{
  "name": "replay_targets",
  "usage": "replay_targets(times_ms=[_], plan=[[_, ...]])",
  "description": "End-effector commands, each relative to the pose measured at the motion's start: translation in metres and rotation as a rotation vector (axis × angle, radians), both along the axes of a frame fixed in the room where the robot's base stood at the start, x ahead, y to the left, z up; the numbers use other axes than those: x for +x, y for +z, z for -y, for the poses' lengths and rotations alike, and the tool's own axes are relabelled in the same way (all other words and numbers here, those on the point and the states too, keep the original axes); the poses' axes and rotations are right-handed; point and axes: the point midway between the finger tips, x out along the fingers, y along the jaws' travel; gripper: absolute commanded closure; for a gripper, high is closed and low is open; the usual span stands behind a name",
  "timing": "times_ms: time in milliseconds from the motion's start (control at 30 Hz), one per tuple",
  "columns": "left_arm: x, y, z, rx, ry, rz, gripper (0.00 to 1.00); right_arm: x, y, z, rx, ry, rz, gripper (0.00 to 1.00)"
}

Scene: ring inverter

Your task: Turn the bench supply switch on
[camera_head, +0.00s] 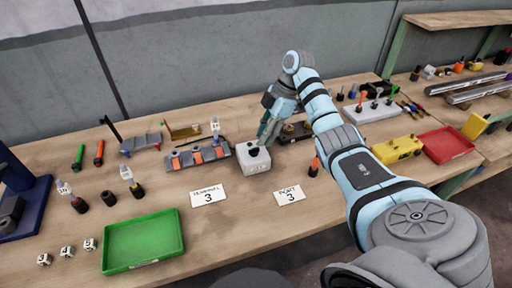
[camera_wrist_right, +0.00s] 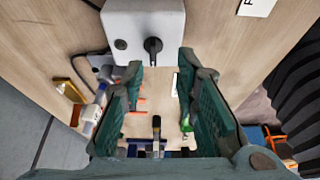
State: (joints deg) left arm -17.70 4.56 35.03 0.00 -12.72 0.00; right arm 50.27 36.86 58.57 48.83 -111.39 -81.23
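The bench supply looks to be the white box (camera_head: 253,160) with a black knob-like switch (camera_head: 254,151) on top, near the middle of the bench in the head view. In the right wrist view the box (camera_wrist_right: 130,22) is at the top, with its black lever switch (camera_wrist_right: 153,46) facing me. My right gripper (camera_head: 270,128) is just behind and above the box in the head view. In the right wrist view the gripper (camera_wrist_right: 161,66) is open and empty, its fingertips just short of the switch and apart from it. Whether the switch is on or off I cannot tell. My left gripper is not in view.
A grey rack with orange parts (camera_head: 198,155) stands left of the box. Two paper cards (camera_head: 209,195) lie in front. A green tray (camera_head: 143,241) is at front left, a red tray (camera_head: 446,144) and yellow box (camera_head: 397,149) at right. Bench between cards and box is clear.

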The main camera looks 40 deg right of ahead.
Motion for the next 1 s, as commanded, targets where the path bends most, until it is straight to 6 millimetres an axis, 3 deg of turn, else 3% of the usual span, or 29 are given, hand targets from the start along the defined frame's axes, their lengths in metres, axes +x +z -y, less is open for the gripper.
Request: replay_targets(times_ms=[133,300,533,700,1000], plan=[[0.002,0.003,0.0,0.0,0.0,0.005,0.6,0.005,-0.027,-0.014,0.002,0.002,-0.001,0.72],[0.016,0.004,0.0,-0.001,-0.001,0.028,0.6,0.008,-0.043,-0.02,-0.001,0.001,0.002,0.72],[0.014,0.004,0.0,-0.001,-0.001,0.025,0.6,0.009,-0.044,-0.021,-0.001,0.002,0.002,0.72],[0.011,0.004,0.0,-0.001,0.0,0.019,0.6,0.009,-0.044,-0.021,-0.001,0.001,0.002,1.0],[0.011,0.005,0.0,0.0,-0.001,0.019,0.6,0.009,-0.043,-0.021,0.0,-0.003,0.001,1.0]])
